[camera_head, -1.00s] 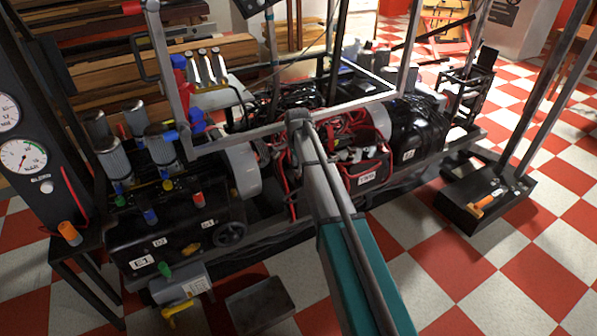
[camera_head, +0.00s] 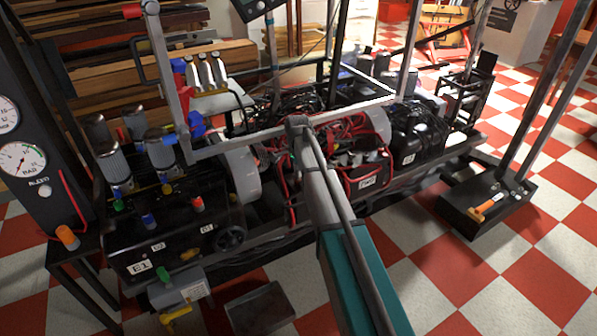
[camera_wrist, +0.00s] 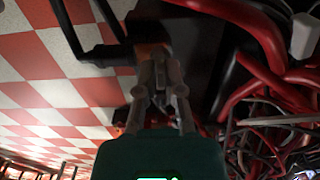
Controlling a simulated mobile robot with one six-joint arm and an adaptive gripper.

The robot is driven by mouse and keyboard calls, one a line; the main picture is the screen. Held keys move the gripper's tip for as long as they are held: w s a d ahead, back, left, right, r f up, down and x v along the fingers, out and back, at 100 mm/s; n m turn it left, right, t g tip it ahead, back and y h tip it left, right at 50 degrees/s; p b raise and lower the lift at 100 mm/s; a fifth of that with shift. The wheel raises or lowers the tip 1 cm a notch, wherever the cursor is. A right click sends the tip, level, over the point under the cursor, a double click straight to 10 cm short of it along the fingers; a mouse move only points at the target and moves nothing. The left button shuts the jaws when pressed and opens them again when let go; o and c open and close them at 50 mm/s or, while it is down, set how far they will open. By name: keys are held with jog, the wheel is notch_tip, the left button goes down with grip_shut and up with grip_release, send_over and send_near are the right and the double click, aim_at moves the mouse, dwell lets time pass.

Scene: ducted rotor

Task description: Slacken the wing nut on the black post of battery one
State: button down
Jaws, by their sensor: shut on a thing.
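My gripper (camera_wrist: 160,78) shows in the wrist view with its two grey fingers drawn together. They are shut on a small grey piece at the top of a dark block (camera_wrist: 200,55); it looks like the wing nut, but the fingers hide most of it. An orange-brown patch lies just beyond the fingertips. In the head view my teal and grey arm reaches into the machine, and the fingertips are hidden there. A black battery box (camera_head: 369,182) with a white label sits right of my arm. The black post cannot be made out.
Thick red cables (camera_wrist: 265,45) crowd the right of the wrist view. In the head view a grey frame bar (camera_head: 240,143) crosses above the machine.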

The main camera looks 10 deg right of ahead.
jog(key=shift+w+n, duration=0.15)
jog(key=shift+n, duration=0.15)
jog(key=n, duration=0.4)
jog(key=shift+n, duration=0.4)
jog(key=n, duration=1)
jog(key=shift+n, duration=2.7)
jog(key=c, duration=0.8)
grip_release()
jog(key=shift+o, duration=0.2)
